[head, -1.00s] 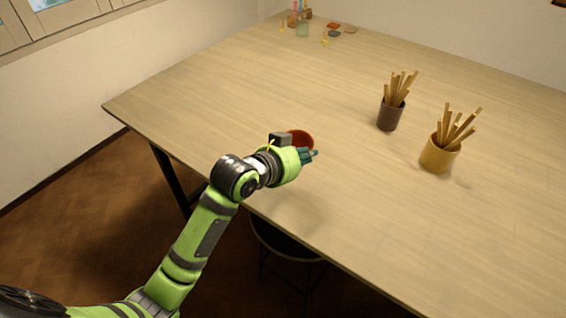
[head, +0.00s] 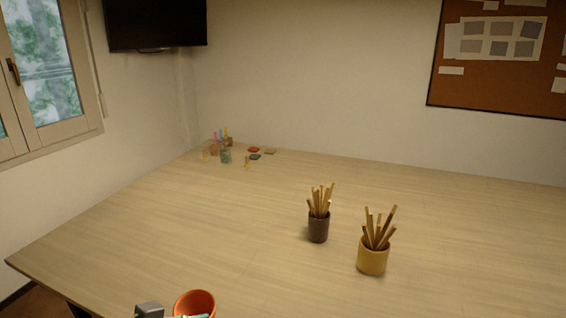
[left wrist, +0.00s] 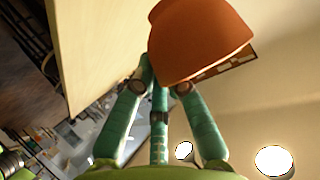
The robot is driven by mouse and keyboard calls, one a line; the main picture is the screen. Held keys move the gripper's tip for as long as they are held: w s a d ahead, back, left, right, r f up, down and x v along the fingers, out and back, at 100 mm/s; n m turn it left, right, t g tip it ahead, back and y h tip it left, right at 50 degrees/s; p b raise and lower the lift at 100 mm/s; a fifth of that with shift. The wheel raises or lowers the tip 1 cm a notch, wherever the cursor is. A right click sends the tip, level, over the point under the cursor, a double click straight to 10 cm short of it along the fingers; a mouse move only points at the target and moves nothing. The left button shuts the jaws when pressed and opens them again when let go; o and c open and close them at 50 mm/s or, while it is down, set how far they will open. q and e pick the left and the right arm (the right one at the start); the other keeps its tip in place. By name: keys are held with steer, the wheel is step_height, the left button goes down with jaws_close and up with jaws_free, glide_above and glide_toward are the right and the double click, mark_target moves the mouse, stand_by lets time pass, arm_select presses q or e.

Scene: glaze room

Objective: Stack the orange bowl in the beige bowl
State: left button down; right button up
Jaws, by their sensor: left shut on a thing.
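The orange bowl (head: 195,302) shows at the bottom edge of the head view, its opening tilted toward the camera. My left gripper (head: 180,316) is beside it there, mostly cut off by the frame edge. In the left wrist view the orange bowl (left wrist: 200,42) is at the tips of the teal fingers of my left gripper (left wrist: 165,84), which is shut on it. The bowl's inside is hidden in that view. The beige bowl is in neither current view. My right gripper is not in view.
A dark brown cup (head: 318,230) and a yellow cup (head: 372,260), both holding wooden sticks, stand on the large wooden table (head: 240,220). A glass jar (head: 225,156) and small coloured items are at the far left corner. The table between is clear.

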arm_select(q)
steer(key=s+a+r+m+g+h, duration=0.1)
steer(key=s+a+r+m+g, duration=0.15)
steer(key=s, duration=0.35)
steer(key=w+d+n+t+y, duration=0.4)
steer(key=w+d+n+t, duration=0.1)
steer(key=w+d, duration=0.8)
steer(key=shift+w+d+f+n, duration=0.2)
steer(key=shift+w+f+n, duration=0.2)
steer(key=shift+w, duration=0.8)
steer(key=shift+a, duration=0.15)
steer(key=a+f, duration=0.2)
steer(key=a, duration=0.1)
steer(key=w+a+f+p, duration=0.1)
steer(key=a+f, duration=0.1)
steer(key=a, duration=0.2)
steer(key=a+f+p, duration=0.1)
steer(key=a+f, duration=0.1)
steer(key=a, duration=0.2)
steer(key=shift+w+a+f, duration=0.1)
steer(key=shift+w+f, duration=0.05)
steer(key=shift+f, duration=0.2)
steer(key=shift+a+f, duration=0.15)
steer(key=shift+f, duration=0.05)
step_height(320, 180, down, 3)
steer(key=shift+f+p, duration=0.15)
steer(key=shift+p, duration=0.75)
steer(key=shift+f, duration=0.1)
